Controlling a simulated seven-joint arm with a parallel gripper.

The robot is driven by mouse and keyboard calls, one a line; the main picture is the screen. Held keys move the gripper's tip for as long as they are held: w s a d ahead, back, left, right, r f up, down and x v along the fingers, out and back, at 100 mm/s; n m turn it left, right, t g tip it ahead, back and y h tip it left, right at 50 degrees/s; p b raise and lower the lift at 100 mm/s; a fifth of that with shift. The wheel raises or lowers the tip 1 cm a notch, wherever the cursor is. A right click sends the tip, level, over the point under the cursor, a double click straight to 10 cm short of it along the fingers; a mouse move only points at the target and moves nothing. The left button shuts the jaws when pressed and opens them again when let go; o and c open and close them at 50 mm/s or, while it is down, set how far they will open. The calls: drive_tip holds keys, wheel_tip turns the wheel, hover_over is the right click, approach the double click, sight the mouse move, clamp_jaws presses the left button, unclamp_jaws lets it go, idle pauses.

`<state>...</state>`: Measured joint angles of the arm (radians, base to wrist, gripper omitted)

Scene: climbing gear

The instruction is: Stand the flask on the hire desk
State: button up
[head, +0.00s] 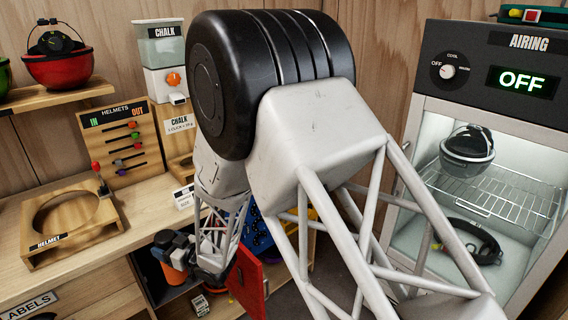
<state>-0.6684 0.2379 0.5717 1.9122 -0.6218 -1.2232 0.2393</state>
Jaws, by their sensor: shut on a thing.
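An orange flask (174,274) with a dark top shows at lower centre-left in the head view, upright or nearly so. My gripper (194,258) is shut on it from the right; my arm hides part of the grip. The flask is in front of the wooden desk (150,213), over a lower, darker area; whether its base touches anything I cannot tell. The desk, probably the hire desk, has bare wood near its front edge.
On the desk stand a wooden helmet ring (112,212), a HELMETS peg board (128,150) and a chalk dispenser (160,50). A red panel (247,283) is right of my gripper. The open AIRING cabinet (480,190) holds a helmet (468,150) and a harness (474,240).

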drive_tip(key=w+d+r+m+t+h, duration=0.1)
drive_tip(key=w+d+r+m+t, duration=0.1)
drive_tip(key=w+d+r, duration=0.35)
drive_tip(key=w+d+r+m+t+h, duration=0.1)
drive_tip(key=w+d+r+t, duration=0.15)
drive_tip(key=r, duration=0.65)
drive_tip(key=w+d+r+m+t+h, duration=0.2)
drive_tip(key=w+d+r, duration=0.1)
drive_tip(key=w+d, duration=1)
drive_tip(key=w+d+r+m+t+h, duration=0.2)
drive_tip(key=w+d+r, duration=0.2)
drive_tip(key=w+d, duration=1)
drive_tip(key=shift+w+d, duration=0.15)
drive_tip(key=shift+w, duration=0.75)
drive_tip(key=shift+r, duration=0.1)
drive_tip(key=w+a, duration=0.1)
drive_tip(key=w, duration=0.6)
drive_tip(key=w+a+f, duration=0.1)
drive_tip(key=w+a, duration=0.1)
drive_tip(key=w, duration=0.5)
drive_tip(key=shift+w+a+f, duration=0.2)
drive_tip(key=shift+w+a, duration=0.05)
drive_tip(key=shift+w, duration=0.1)
